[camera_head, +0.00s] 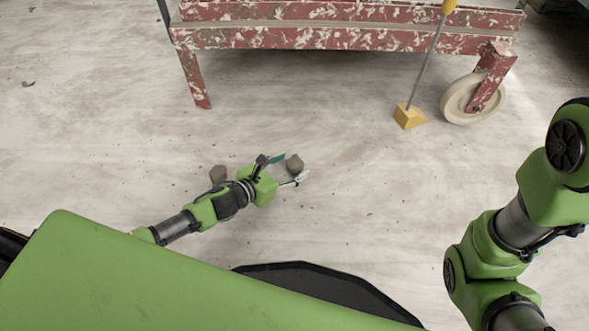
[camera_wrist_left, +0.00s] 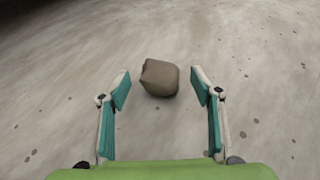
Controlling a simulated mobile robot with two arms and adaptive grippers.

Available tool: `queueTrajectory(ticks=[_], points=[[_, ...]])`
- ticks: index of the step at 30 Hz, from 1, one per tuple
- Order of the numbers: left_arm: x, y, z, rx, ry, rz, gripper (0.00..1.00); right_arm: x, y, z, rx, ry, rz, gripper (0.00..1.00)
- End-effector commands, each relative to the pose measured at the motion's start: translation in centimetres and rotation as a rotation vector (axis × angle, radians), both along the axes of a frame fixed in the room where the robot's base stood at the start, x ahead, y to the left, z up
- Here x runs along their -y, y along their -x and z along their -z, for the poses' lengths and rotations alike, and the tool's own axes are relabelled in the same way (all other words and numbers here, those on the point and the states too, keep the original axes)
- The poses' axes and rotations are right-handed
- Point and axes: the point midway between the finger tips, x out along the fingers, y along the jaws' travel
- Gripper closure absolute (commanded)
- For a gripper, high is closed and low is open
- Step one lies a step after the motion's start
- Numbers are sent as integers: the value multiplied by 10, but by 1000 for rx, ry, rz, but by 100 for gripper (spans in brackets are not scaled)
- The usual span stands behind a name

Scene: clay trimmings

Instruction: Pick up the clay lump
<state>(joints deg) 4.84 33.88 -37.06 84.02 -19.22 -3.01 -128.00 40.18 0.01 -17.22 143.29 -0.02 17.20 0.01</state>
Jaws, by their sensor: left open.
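A brown-grey clay lump (camera_head: 295,164) lies on the floor just beyond my left gripper (camera_head: 290,170). In the left wrist view the lump (camera_wrist_left: 160,77) sits ahead of the fingertips, roughly centred between them. My left gripper (camera_wrist_left: 160,88) is open, with a finger on each side and bare floor between them. I cannot tell any contact with the lump. A second similar lump (camera_head: 218,174) lies to the left, beside my left wrist. My right arm shows at the right of the head view, but its gripper is out of view.
A red, paint-flecked cart (camera_head: 330,38) with a pale wheel (camera_head: 458,100) stands at the back. A yellow block (camera_head: 408,116) with a thin pole rests before it. The floor around the lumps is open, with small scattered crumbs.

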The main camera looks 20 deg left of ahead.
Motion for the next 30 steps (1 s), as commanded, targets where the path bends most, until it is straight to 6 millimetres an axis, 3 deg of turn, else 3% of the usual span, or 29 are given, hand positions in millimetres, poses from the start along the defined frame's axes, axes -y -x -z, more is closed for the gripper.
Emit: queueTrajectory(ticks=[1,4,15,21,30], points=[[2,-5,8,1,-1,-1,41,0,0,11,0,0,0,60],[6,-14,10,1,0,-1,41,0,0,17,0,0,0,60],[9,-20,10,-1,0,-1,41,0,0,19,-1,0,0,60],[9,-20,10,0,0,-1,86,0,-1,19,-1,0,0,60],[9,-20,9,1,1,0,86,0,-1,18,-2,0,0,60]])
